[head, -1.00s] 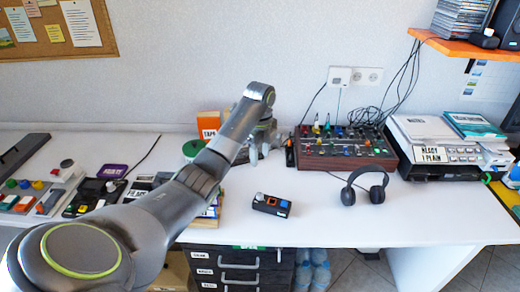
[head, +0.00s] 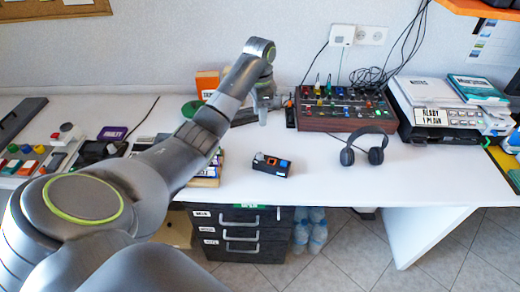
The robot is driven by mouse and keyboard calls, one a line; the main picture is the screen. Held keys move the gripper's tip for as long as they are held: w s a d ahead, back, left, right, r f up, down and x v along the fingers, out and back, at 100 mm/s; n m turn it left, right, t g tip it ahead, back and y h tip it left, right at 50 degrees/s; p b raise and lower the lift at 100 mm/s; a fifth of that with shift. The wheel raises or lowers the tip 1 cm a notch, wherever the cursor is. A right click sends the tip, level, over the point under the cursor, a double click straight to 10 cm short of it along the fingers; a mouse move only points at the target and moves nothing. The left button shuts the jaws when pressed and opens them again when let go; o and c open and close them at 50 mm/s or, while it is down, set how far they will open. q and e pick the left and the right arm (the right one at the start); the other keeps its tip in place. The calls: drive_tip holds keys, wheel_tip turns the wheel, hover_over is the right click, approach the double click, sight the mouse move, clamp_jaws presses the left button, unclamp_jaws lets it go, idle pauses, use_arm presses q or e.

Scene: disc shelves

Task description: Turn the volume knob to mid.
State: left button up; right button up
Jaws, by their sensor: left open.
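A small black box (head: 271,164) sits on the white desk near its front edge. It has a light grey knob (head: 260,157) at its left end, and orange and blue parts to the right. A mixer (head: 343,108) with wooden sides and several coloured knobs stands at the back. I cannot read which knob is marked volume. My left gripper (head: 263,112) points down over the desk, left of the mixer and behind the small box. It is open and empty, apart from both. My right gripper is not in view.
Black headphones (head: 364,146) lie in front of the mixer. A printer (head: 440,110) stands at the right. Devices with coloured buttons (head: 28,157) line the left side. The white desk (head: 330,185) is clear around the small box.

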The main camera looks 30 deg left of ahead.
use_arm(q)
drive_tip(key=n, duration=0.6)
drive_tip(key=n+b, duration=0.4)
drive_tip(key=b, duration=0.2)
hover_over(260, 155)
wheel_tip(260, 155, down, 6)
wheel_tip(260, 155, down, 11)
drive_tip(key=shift+f, duration=0.15)
